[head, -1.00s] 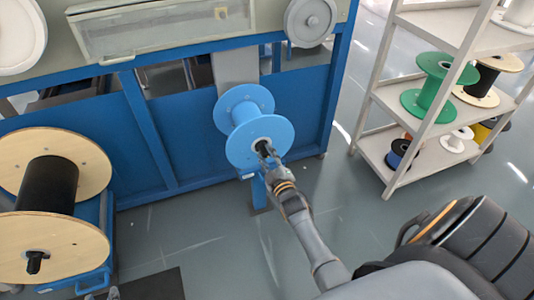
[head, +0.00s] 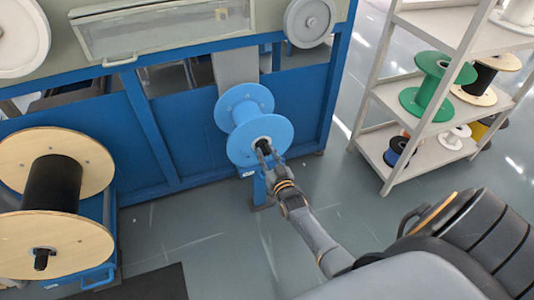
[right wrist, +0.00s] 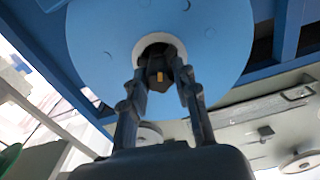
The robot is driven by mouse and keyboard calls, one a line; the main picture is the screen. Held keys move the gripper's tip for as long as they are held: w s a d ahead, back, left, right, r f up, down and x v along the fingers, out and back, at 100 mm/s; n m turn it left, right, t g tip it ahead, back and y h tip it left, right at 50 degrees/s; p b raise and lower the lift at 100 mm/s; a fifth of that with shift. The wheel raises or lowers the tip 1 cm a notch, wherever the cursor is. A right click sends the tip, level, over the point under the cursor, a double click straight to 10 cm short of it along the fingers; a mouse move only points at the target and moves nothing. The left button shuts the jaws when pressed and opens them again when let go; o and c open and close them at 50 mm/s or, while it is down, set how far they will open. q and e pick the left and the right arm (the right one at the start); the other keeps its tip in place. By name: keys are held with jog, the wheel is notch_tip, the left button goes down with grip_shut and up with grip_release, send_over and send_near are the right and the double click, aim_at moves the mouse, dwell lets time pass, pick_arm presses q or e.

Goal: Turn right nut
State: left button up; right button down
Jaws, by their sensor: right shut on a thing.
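The light blue spool (head: 258,122) sits on the front of the blue machine. The dark right nut (head: 263,142) is at the middle of its near flange. In the right wrist view it also shows, with a yellow mark, in front of the spool's white centre ring (right wrist: 159,78). My right gripper (head: 268,152) is at the nut, with one finger on each side of it, shut on it. The fingers hide part of the nut in the head view. My left gripper is not in view.
A wooden-flanged spool with a black core (head: 52,185) stands at the left. A grey shelf rack (head: 395,105) with several spools, including a green one (head: 432,85), stands at the right. The grey floor (head: 225,235) between them is mostly clear.

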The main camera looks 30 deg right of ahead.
jog(key=m, duration=0.2)
jog(key=shift+m, duration=0.4)
jog(key=m, duration=0.3)
jog(key=shift+m, duration=0.7)
jog(key=m+b, duration=0.1)
jog(key=m, duration=0.5)
jog(key=shift+f+b, duration=0.1)
jog(key=shift+b, duration=0.3)
jog(key=m+b, duration=0.1)
jog(key=m, duration=0.4)
jog(key=shift+b, duration=0.35)
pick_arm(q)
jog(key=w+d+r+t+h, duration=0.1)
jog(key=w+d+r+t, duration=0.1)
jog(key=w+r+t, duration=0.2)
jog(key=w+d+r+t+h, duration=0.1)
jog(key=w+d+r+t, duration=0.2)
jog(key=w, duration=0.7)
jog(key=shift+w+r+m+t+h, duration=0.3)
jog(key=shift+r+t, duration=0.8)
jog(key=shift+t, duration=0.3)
pick_arm(e)
jog(key=shift+m, duration=0.6)
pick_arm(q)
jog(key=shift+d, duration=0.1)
pick_arm(e)
jog(key=c, duration=1)
grip_release()
